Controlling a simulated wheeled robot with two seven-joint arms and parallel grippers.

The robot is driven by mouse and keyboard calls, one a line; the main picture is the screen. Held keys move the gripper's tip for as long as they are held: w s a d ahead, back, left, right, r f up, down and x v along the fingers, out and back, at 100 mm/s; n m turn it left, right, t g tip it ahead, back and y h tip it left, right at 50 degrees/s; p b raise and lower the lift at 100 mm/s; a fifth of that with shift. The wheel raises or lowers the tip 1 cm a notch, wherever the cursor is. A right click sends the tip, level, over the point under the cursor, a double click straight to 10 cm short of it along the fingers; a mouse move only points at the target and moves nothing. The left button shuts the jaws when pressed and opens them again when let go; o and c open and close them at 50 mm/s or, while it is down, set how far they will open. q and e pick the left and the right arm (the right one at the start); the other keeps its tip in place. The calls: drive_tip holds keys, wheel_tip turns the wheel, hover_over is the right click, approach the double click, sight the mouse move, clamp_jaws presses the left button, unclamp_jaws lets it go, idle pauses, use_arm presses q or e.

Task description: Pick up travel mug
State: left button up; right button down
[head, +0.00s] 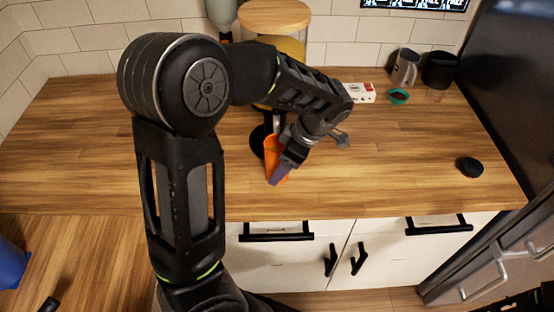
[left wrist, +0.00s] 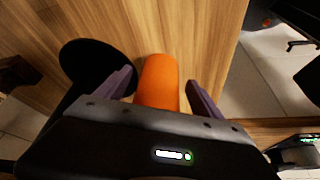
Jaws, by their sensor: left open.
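The travel mug, an orange cylinder (head: 270,146), is on the wooden counter near its front edge, partly hidden by my left gripper in the head view. The mug also shows in the left wrist view (left wrist: 160,72), between the two purple fingers. My left gripper (head: 281,172) is open around the mug, with a visible gap at the right finger; it also shows in the left wrist view (left wrist: 160,80). A dark part with a lit display at the right edge of the left wrist view looks like my right gripper (left wrist: 296,152); its fingers do not show.
Behind are a white box (head: 360,93), a teal cup (head: 398,97), a grey mug (head: 405,68) and a dark container (head: 440,70). A black puck (head: 469,166) lies at right. The counter's left is clear.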

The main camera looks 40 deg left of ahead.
idle(0.4)
use_arm(q)
clamp_jaws()
idle(0.7)
drive_tip(key=shift+d+r, duration=0.1)
drive_tip(key=shift+r, duration=0.05)
drive_tip(key=shift+w+d+r+b, duration=0.3)
drive_tip(key=shift+d+r+b, duration=0.15)
drive_tip(key=shift+d+r, duration=0.3)
drive_tip(key=w+d+r, duration=0.3)
drive_tip(key=d+r, duration=0.3)
drive_tip(key=d, duration=0.5)
drive_tip(key=shift+d+r+p, duration=0.15)
drive_tip(key=shift+d+p, duration=0.2)
drive_tip(key=shift+p, duration=0.05)
idle(0.8)
